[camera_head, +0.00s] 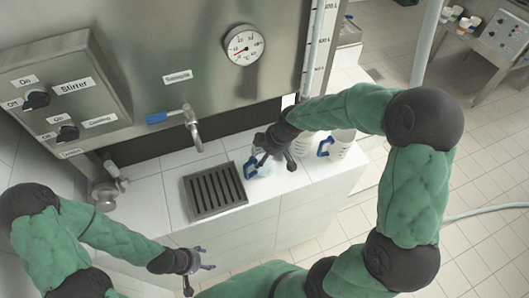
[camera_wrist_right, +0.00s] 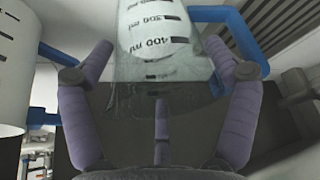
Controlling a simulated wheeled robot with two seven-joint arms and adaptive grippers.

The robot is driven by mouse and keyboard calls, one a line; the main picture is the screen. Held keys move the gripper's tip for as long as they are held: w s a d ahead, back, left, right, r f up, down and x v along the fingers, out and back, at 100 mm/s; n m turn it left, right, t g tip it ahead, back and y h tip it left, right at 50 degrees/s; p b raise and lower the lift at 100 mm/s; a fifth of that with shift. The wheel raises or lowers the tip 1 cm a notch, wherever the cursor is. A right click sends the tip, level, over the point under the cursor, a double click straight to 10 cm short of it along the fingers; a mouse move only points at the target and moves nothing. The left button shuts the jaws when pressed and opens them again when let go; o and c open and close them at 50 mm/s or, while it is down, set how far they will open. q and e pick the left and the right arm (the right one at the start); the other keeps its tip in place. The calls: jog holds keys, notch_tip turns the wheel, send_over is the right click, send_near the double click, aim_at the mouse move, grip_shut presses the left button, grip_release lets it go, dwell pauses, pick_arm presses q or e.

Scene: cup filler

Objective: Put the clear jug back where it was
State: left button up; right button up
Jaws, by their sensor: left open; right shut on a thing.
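The clear jug (camera_head: 264,170) has a blue handle and shows over the white counter, just right of the dark drip grate (camera_head: 215,190). My right gripper (camera_head: 273,159) is above it and shut on it. In the right wrist view the fingers are around the clear jug (camera_wrist_right: 158,65), whose black volume marks and blue handle (camera_wrist_right: 252,40) show. I cannot tell whether its base touches the counter. My left gripper (camera_head: 197,264) is open and empty, low in front of the counter.
White jugs (camera_head: 341,147) with blue handles stand at the counter's right end, partly behind my right arm. A tap with a blue lever (camera_head: 192,125) hangs above the grate. A steel control box (camera_head: 60,95) is at the left. The counter's front edge is clear.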

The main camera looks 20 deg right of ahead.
jog(key=o, duration=1.3)
jog(key=shift+f, duration=0.1)
jog(key=p+v, duration=0.2)
jog(key=v, duration=1)
